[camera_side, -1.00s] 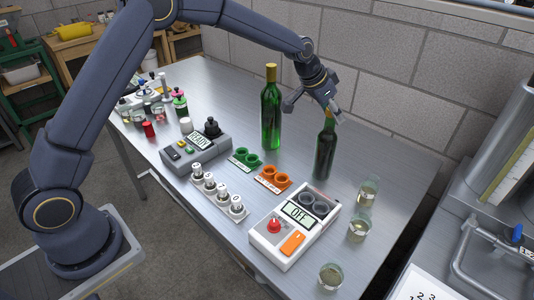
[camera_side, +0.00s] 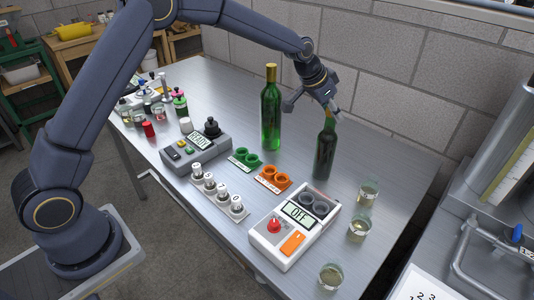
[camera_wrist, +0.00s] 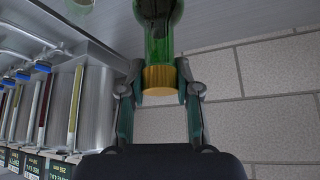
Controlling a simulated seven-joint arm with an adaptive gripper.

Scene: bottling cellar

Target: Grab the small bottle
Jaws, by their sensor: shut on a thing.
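The small bottle (camera_side: 325,150) is dark green and stands upright on the metal table, toward the wall side. My gripper (camera_side: 332,108) is at its neck from above, with the fingers around the top. In the wrist view the small bottle (camera_wrist: 160,42) shows its green neck and tan top between the two fingers of my gripper (camera_wrist: 159,88), which are shut on it. A taller green bottle (camera_side: 271,112) with a gold top stands apart, to the left of it.
A white device reading OFF (camera_side: 295,228) and several glasses, one of them here (camera_side: 359,228), stand in front. Orange rings (camera_side: 272,180) and green rings (camera_side: 245,159) lie close by. A grey device reading READY (camera_side: 196,149) is further left. A block wall (camera_side: 400,90) rises behind.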

